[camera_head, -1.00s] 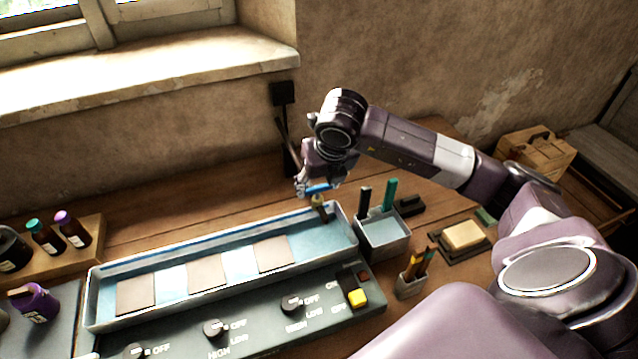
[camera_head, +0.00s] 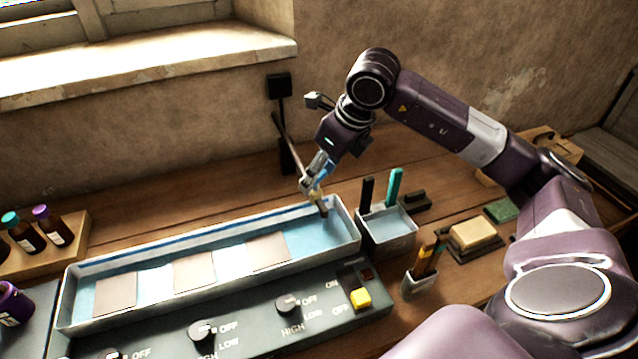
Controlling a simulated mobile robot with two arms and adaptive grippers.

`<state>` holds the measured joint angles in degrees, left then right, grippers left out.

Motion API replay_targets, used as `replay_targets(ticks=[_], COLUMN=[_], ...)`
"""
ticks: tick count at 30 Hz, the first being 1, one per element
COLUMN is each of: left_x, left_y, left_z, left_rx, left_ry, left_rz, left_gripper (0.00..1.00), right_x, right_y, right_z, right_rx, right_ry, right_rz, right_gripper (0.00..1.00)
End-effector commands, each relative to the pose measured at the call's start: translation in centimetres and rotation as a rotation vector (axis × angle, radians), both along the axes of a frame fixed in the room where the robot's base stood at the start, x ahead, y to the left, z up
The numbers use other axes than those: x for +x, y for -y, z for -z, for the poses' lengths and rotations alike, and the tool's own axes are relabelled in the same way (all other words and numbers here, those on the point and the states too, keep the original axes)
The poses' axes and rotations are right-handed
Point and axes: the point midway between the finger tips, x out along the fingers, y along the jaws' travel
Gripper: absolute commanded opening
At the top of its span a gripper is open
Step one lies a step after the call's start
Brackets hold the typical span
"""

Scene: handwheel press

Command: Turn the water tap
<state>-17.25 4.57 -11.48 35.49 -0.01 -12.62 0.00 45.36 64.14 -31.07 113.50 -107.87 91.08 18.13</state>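The brass-coloured tap spout (camera_head: 322,206) hangs over the right end of the long metal tray (camera_head: 352,238), which holds blue water. A dark pipe (camera_head: 279,124) with a black wall mount stands behind it. My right gripper (camera_head: 311,189) points down at the top of the tap, its fingertips at or very close to it. A blue part shows along the fingers; I cannot tell whether it belongs to the tap or the gripper. The fingers and wrist partly hide the tap's top, so grip and contact are unclear. My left gripper is not in view.
Right of the tray are a small water container (camera_head: 388,236) with dark and teal sticks, a pencil cup (camera_head: 419,284) and a soap-like block (camera_head: 473,234). A control panel with knobs (camera_head: 288,304) lies in front. Bottles (camera_head: 50,229) stand left.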

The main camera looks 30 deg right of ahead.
Motion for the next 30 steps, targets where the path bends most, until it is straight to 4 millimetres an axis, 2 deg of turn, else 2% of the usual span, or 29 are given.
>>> replay_targets(ticks=[3,12,30], left_x=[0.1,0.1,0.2], left_y=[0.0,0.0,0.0], left_z=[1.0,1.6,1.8], left_rx=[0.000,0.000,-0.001], left_ry=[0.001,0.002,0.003], left_rz=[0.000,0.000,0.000], left_gripper=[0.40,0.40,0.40], right_x=[0.1,0.2,0.2], right_y=[0.2,0.3,0.4], right_z=[0.1,-0.1,-0.2], right_rx=[0.001,0.000,-0.002], right_ry=[0.003,0.002,0.002], right_rz=[-0.083,-0.245,-0.305], right_gripper=[0.26,0.26,0.26])
